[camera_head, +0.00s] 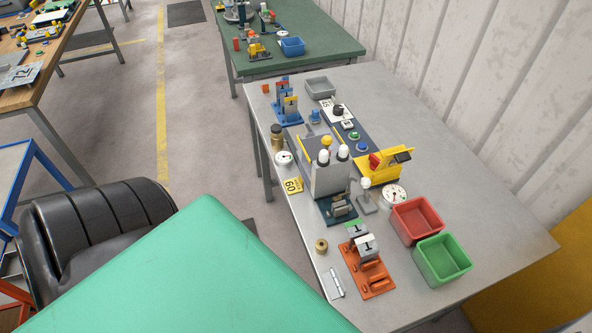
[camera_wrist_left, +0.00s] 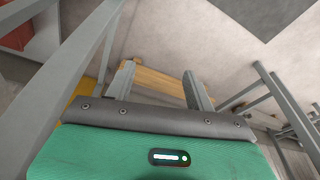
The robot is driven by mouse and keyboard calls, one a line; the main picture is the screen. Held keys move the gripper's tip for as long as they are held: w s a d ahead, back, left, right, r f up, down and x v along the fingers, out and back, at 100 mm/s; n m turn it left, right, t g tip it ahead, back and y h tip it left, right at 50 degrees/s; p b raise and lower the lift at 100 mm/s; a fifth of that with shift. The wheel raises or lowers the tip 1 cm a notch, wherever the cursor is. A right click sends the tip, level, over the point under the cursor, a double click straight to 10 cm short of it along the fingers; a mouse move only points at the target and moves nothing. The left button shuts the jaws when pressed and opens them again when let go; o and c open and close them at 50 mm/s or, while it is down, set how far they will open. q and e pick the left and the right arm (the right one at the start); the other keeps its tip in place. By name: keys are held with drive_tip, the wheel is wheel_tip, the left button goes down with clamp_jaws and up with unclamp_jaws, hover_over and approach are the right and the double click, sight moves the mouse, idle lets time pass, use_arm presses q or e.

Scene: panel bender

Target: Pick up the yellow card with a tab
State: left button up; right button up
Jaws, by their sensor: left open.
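A yellow card (camera_head: 293,186) with dark digits lies near the left edge of the grey table, beside the grey block with white knobs. Its tab is too small to make out. My left gripper (camera_wrist_left: 160,82) is open in the left wrist view, with nothing between its two grey fingers. A wooden bar shows behind the fingers, away from them. The card is not in the left wrist view. Neither gripper's fingers show in the head view.
A round gauge (camera_head: 284,158) and a brass cylinder (camera_head: 277,135) stand just behind the card. The grey block (camera_head: 331,178) rises to its right. A red bin (camera_head: 417,220) and green bin (camera_head: 443,260) stand at right. Grey table legs (camera_wrist_left: 85,50) show in the wrist view.

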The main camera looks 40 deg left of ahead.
use_arm(q)
wheel_tip(320, 180, up, 24)
drive_tip(key=w+f+m+t, duration=0.1)
drive_tip(key=w, duration=0.1)
drive_tip(key=w+a+r+m+h, duration=0.1)
drive_tip(key=w+a+r, duration=0.6)
drive_tip(key=a, duration=0.5)
drive_tip(key=w+a+r+m+h, duration=0.1)
drive_tip(key=w+a+r, duration=0.4)
drive_tip(key=w+a, duration=0.6)
drive_tip(key=p, duration=0.2)
approach(300, 180)
drive_tip(key=shift+d+x, duration=0.2)
drive_tip(key=shift+x, duration=0.95)
drive_tip(key=shift+f, duration=0.35)
drive_tip(key=shift+w+d+f, duration=0.15)
drive_tip(key=shift+w+f, duration=0.05)
drive_tip(key=shift+f, duration=0.25)
drive_tip(key=p+x, duration=0.1)
drive_tip(key=x, duration=0.2)
drive_tip(key=shift+p, duration=0.35)
drive_tip(key=shift+w+d+f, duration=0.1)
drive_tip(key=shift+w+f, duration=0.1)
drive_tip(key=shift+f, duration=0.4)
drive_tip(key=c, duration=1)
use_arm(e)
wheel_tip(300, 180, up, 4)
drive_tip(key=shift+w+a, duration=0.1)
